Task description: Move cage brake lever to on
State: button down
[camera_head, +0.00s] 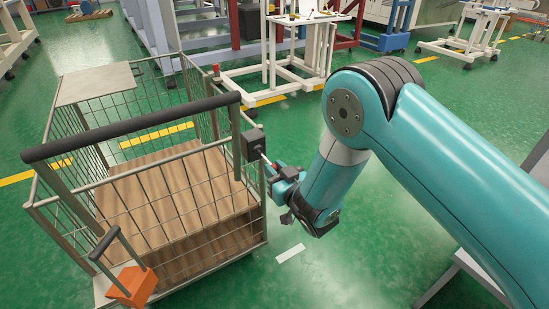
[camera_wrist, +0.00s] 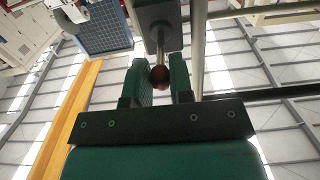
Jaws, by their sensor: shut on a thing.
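The cage brake lever (camera_wrist: 161,46) is a thin metal rod with a dark red ball knob (camera_wrist: 159,77). It comes out of a black box (camera_head: 254,145) on the right corner post of the wire cage cart (camera_head: 222,175). My gripper (camera_head: 274,171) reaches this corner from the right. In the wrist view its two green fingers (camera_wrist: 162,80) stand on either side of the knob and are shut on it. In the head view the gripper mostly hides the knob. No on or off marking can be made out.
A black push bar (camera_head: 130,128) runs across the cart's near side. An orange block with a black handle (camera_head: 132,285) is at its lower left. A white frame stand (camera_head: 300,55) stands behind. Green floor is open to the right, below my arm.

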jog(key=shift+f, duration=0.25)
jog(key=shift+w+a+f+b, duration=0.1)
jog(key=shift+f+b, duration=0.15)
jog(key=shift+f, duration=0.35)
jog(key=shift+w+a+f+b, duration=0.1)
jog(key=shift+f+b, duration=0.15)
jog(key=shift+f, duration=0.3)
jog(key=shift+a+f+p, duration=0.1)
jog(key=shift+f+p, duration=0.05)
jog(key=shift+p, duration=0.3)
jog(key=c, duration=1.4)
grip_release()
jog(key=shift+w+a+f, duration=0.1)
jog(key=shift+w+f, duration=0.1)
jog(key=shift+c, duration=0.2)
jog(key=o, duration=0.5)
